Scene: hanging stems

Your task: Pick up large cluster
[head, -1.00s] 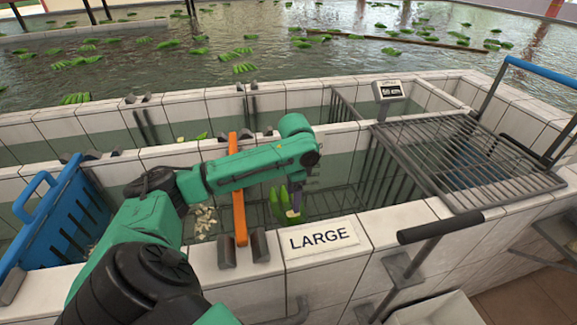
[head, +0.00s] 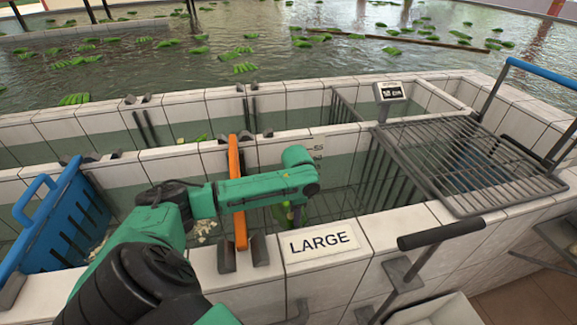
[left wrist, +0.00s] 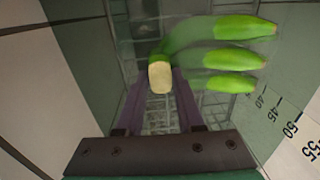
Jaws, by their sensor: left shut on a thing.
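A green banana cluster with several fingers hangs in the compartment behind the LARGE label (head: 322,240). In the left wrist view the cluster (left wrist: 222,62) extends to the right from its pale cut stem end. My left gripper (left wrist: 160,85) is shut on this stem, with a dark purple finger on each side. In the head view my left gripper (head: 292,213) points down into the compartment, and my green arm hides much of it and the cluster. My right gripper is in neither view.
An orange divider bar (head: 236,190) stands just left of the hand. A blue slotted gate (head: 62,225) is at the left. A grey metal grate (head: 465,165) covers the tank at the right, beside a small display (head: 390,92). Tiled walls enclose the compartment.

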